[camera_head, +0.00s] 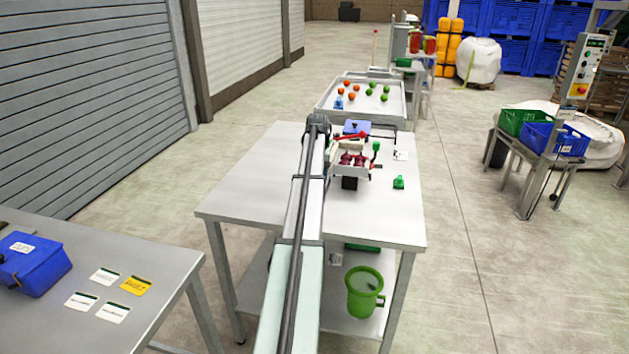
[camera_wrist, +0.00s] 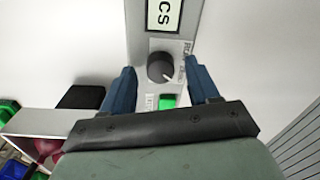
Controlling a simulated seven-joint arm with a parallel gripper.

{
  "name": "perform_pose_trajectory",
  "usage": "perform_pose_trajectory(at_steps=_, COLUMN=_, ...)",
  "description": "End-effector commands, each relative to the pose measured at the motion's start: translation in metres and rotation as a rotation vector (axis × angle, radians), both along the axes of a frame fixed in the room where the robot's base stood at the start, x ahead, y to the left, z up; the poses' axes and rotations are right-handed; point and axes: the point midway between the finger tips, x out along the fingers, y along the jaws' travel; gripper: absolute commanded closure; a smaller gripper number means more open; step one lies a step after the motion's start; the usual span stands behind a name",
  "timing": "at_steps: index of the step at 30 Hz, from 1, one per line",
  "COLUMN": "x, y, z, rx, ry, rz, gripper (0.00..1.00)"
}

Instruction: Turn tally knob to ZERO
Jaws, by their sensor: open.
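In the wrist view the round black tally knob (camera_wrist: 160,65) sits on a grey panel (camera_wrist: 143,12). A white pointer mark on the knob points to the lower right of the picture. Small print beside the knob, on its right, is too small to read surely. My gripper (camera_wrist: 160,70) is open, with one blue finger on each side of the knob. I see a gap on both sides, and cannot tell how deep the fingers reach. In the head view my arm hides the panel and knob.
A lit display (camera_wrist: 163,14) is above the knob and a green button (camera_wrist: 168,101) below it. In the head view a clipper with a red handle (camera_head: 350,136) stands on the steel table (camera_head: 255,190). A green item (camera_head: 399,182) lies to its right.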

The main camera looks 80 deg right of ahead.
Motion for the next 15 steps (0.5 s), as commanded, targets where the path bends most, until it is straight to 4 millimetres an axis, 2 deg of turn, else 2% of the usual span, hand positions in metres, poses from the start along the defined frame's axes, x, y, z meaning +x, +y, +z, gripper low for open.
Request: perform_pose_trajectory(at_steps=15, x=-0.004, y=-0.003, z=0.094, rx=-0.002, ry=-0.001, rz=0.000, gripper=0.40)
